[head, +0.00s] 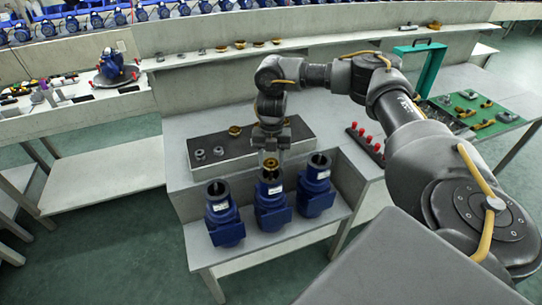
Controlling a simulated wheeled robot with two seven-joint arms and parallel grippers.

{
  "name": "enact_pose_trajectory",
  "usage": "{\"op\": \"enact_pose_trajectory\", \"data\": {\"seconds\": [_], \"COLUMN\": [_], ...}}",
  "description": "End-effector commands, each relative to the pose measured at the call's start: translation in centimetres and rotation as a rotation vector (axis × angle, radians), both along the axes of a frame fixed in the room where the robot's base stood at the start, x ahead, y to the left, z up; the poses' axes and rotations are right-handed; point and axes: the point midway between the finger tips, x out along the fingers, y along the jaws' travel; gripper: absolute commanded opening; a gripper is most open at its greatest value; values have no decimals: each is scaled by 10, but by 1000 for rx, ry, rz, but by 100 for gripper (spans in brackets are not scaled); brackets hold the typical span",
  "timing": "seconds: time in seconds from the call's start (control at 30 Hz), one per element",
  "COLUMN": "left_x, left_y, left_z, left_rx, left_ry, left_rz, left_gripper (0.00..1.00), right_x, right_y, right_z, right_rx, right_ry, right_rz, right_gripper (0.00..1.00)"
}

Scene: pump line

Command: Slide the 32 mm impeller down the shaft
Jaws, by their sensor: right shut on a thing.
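My right gripper (270,158) points down over the middle blue pump (272,205) on the front shelf. It is shut on a brass impeller (271,165) at the top opening of that pump. The shaft is hidden by the impeller and fingers, so I cannot tell how far down the impeller sits. Another brass impeller (235,130) lies on the dark tray behind. The 32 mm size cannot be read. My left gripper is not in view.
Blue pumps stand close on both sides, left (222,215) and right (316,185). The dark tray (250,146) behind holds two grey rings (219,150). The shelf front is clear.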

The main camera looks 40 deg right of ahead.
Motion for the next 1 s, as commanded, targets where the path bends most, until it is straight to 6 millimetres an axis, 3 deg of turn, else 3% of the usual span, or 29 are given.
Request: {"op": "enact_pose_trajectory", "data": {"seconds": [0.33,0.37,0.53,0.83,1.0], "left_x": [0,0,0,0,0], "left_y": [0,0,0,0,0], "left_z": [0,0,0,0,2], "left_rx": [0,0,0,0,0], "left_ry": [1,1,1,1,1], "left_rz": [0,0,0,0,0], "left_gripper": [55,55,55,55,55], "right_x": [0,0,0,0,3], "right_y": [0,0,0,0,-2], "right_z": [-1,-1,-1,1,21], "right_rx": [0,0,0,-1,0], "right_ry": [-1,-1,-1,-1,-5], "right_rz": [0,0,0,0,1], "right_gripper": [12,48,70,70,70]}}
